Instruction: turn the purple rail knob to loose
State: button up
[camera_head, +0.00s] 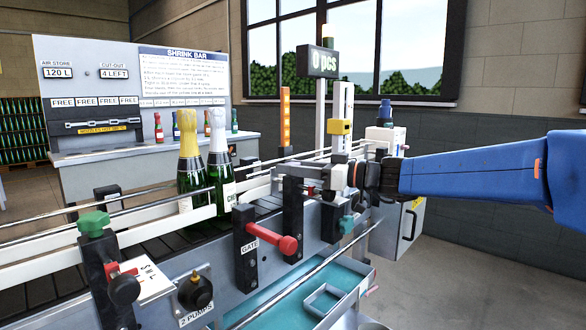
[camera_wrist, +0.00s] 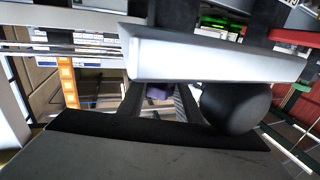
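A small purple part, which looks like the purple rail knob (camera_wrist: 158,92), shows in the wrist view between the far ends of my gripper's two dark fingers. It nearly fills the space between them, and I cannot tell whether the fingers touch it. In the head view, my gripper (camera_head: 330,176) is at the rail bracket beside the conveyor, at the end of my blue arm reaching in from the right. The knob is hidden there behind the bracket and gripper. Its setting cannot be read.
Two foil-topped bottles (camera_head: 220,170) stand on the conveyor left of my gripper. A counter display (camera_head: 323,61) stands behind.

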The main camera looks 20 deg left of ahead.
jog(key=shift+g, duration=0.3)
jog(key=n+g, duration=0.2)
jog(key=g, duration=0.1)
jog(key=n+g+h, duration=0.1)
jog(key=n+g, duration=0.1)
jog(key=g, duration=0.1)
jog(key=shift+w+f+n+g, duration=0.1)
jog(key=shift+n+g, duration=0.3)
jog(key=shift+n+g+h, duration=0.9)
jog(key=shift+n+g, duration=0.2)
jog(key=shift+g, duration=0.35)
jog(key=shift+n+g+h, duration=0.9)
jog(key=shift+n+g, duration=0.2)
jog(key=shift+g, duration=0.35)
jog(key=o, duration=1)
jog(key=shift+o, duration=0.2)
